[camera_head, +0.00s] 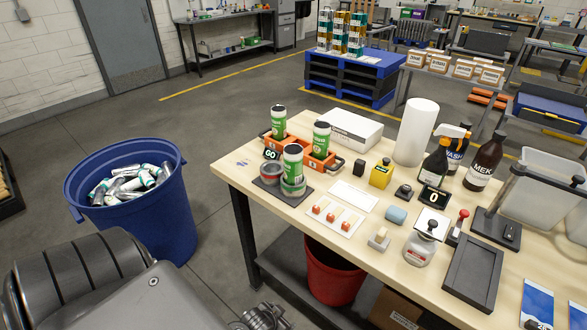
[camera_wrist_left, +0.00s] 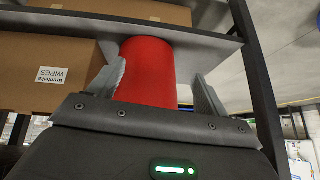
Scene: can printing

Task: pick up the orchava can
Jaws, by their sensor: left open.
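Three green-and-white cans stand at the table's left end. One can (camera_head: 278,122) is at the back left and another can (camera_head: 321,139) is at the right, both in an orange carrier (camera_head: 317,160). A third can (camera_head: 292,160) stands in front, by the grey ring on a dark pad (camera_head: 268,186). Their labels are too small for me to tell which is orchava. My left gripper (camera_wrist_left: 162,90) is open and empty, below the tabletop, facing the red bin (camera_wrist_left: 148,65). In the head view part of it (camera_head: 262,318) shows at the bottom edge, well away from the cans. My right gripper is not in view.
A blue barrel (camera_head: 170,213) of crushed cans stands left of the table (camera_head: 215,168). The red bin (camera_head: 335,270) is under the table. Right of the cans are a white box (camera_head: 344,128), a paper roll (camera_head: 416,132), bottles (camera_head: 485,160) and a card with red knobs (camera_head: 333,217).

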